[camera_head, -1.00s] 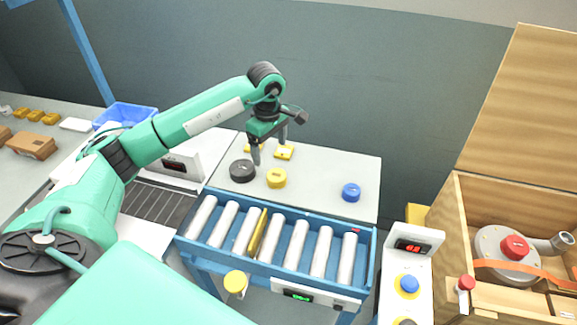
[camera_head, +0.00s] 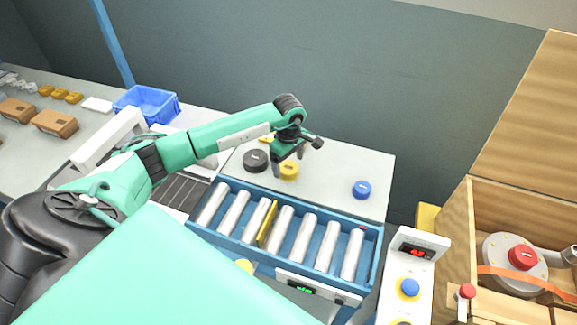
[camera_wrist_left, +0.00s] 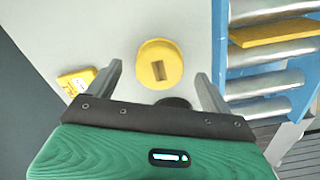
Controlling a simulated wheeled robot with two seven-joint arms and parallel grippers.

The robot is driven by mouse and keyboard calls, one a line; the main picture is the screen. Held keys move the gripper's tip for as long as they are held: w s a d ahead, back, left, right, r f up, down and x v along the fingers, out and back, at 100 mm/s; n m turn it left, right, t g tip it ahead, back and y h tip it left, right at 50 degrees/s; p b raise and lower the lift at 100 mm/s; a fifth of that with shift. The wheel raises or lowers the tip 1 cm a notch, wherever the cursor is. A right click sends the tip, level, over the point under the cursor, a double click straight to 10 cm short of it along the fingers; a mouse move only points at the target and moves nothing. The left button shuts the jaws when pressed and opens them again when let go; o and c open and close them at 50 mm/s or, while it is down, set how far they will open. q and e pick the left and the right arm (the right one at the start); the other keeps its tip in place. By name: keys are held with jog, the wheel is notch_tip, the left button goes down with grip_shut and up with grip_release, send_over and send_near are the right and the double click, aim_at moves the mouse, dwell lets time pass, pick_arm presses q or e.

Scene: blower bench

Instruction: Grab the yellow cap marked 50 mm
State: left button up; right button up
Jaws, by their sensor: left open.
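The yellow cap (camera_head: 290,171) is round and lies on the grey bench top, right of a larger black cap (camera_head: 256,160). My left gripper (camera_head: 289,162) is open just above the yellow cap and partly hides it in the head view. In the left wrist view, the yellow cap (camera_wrist_left: 160,60) shows between the two open fingers of the left gripper (camera_wrist_left: 159,73), with a gap on each side. A dark label marks its top, too small to read. The black cap (camera_wrist_left: 173,102) is mostly hidden behind the gripper there. My right gripper is out of view.
A blue cap (camera_head: 361,190) lies to the right on clear bench top. A yellow tag (camera_wrist_left: 76,82) lies near the left finger in the wrist view. The blue-framed roller conveyor (camera_head: 375,258) runs along the bench's near side. A blue bin (camera_head: 150,104) stands at left.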

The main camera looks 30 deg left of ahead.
pick_arm(q)
jog(key=shift+f, duration=1.25)
jog(key=c, duration=1)
jog(key=shift+r, duration=0.1)
